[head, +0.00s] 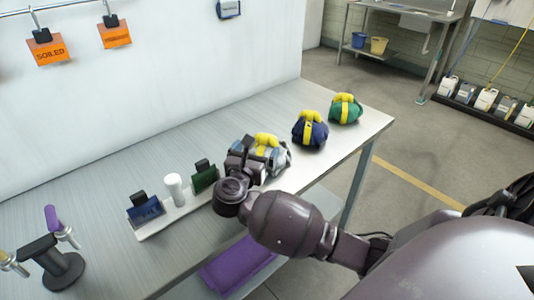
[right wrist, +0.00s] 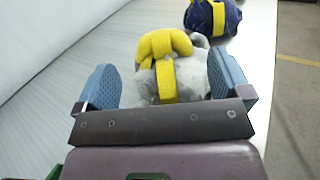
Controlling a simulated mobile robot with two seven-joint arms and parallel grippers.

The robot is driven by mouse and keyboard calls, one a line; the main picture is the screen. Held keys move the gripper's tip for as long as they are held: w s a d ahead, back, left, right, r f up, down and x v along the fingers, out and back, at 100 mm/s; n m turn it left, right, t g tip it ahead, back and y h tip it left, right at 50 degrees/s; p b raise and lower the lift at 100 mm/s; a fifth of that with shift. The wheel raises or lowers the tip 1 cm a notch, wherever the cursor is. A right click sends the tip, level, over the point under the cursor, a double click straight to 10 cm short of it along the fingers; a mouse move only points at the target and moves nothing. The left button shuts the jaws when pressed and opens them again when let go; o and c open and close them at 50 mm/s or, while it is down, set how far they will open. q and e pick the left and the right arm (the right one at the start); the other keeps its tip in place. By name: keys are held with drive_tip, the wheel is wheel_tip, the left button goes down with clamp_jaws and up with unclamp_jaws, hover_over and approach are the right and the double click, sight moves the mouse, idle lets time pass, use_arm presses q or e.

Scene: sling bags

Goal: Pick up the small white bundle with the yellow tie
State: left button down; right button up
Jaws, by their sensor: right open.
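The small white bundle with the yellow tie (head: 280,158) sits on the metal table, partly hidden behind my right gripper in the head view. It looks greyish white, with a yellow strap and a thick yellow handle on top. My right gripper (head: 250,158) is over its near left side. In the right wrist view the bundle (right wrist: 190,77) lies between the two blue fingers of the open gripper (right wrist: 160,87). I cannot tell whether the fingers touch it. My left gripper is not in view.
A navy bundle (head: 310,130) and a green bundle (head: 345,109), both with yellow ties, stand farther right. A white tray (head: 153,233) with a white cylinder (head: 174,187) and dark card holders stands left.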

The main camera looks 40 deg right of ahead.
sight(263, 139)
drive_tip(key=shift+x, duration=2.3)
drive_tip(key=shift+s, duration=0.1)
drive_tip(key=c, duration=1.3)
